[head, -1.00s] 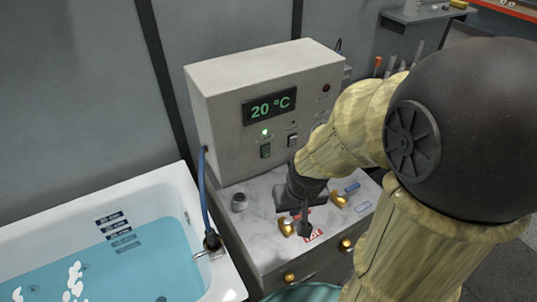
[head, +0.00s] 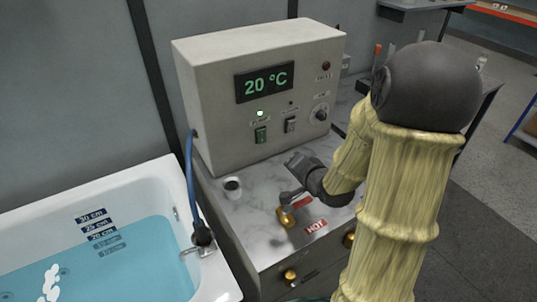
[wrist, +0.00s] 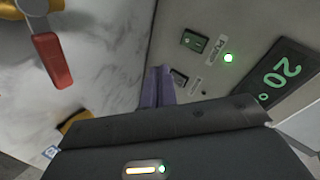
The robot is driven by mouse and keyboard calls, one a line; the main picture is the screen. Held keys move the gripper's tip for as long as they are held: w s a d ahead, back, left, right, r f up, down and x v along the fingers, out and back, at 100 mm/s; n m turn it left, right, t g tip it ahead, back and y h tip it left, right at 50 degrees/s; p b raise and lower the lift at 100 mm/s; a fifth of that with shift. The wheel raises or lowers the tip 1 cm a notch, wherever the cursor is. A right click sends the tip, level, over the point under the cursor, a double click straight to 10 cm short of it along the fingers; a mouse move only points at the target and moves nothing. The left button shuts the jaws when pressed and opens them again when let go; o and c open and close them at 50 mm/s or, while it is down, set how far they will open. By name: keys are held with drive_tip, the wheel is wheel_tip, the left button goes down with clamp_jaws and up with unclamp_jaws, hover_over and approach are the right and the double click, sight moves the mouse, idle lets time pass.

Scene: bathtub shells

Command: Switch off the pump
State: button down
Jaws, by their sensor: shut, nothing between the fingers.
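The pump switch (head: 261,134) is a green rocker on the front of the pale control box (head: 225,125). A green light (head: 260,113) glows above it. In the wrist view, the green rocker (wrist: 195,41) and lit lamp (wrist: 228,57) appear beyond my fingers. A darker second switch (head: 290,124) sits to its right; my fingers partly cover it in the wrist view (wrist: 180,78). My gripper (head: 292,162) is shut and empty, in front of the box and below the switches. Contact with the box cannot be told.
A brass tap (head: 285,217) with a red lever (wrist: 52,60) stands on the marble top below my gripper, near a HOT label (head: 316,227). A small cup (head: 232,187) stands left. A blue hose (head: 190,175) runs to the filled bathtub (head: 150,190).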

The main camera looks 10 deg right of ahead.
sight(264, 141)
drive_tip(key=m+t+y+b, duration=0.1)
drive_tip(key=w+m+t+y+b, duration=0.1)
drive_tip(key=m, duration=0.1)
drive_tip(key=f+m+t+b, duration=0.1)
drive_tip(key=b, duration=0.1)
drive_tip(key=shift+w+d+m+t+y, duration=0.25)
drive_tip(key=shift+d+m+t+y, duration=0.05)
drive_tip(key=shift+t+y, duration=0.1)
drive_tip(key=p+x, duration=0.1)
drive_tip(key=x, duration=1.2)
drive_tip(key=shift+w+a, duration=0.1)
drive_tip(key=shift+w, duration=0.3)
drive_tip(key=shift+w+f, duration=0.1)
drive_tip(key=shift+f, duration=0.15)
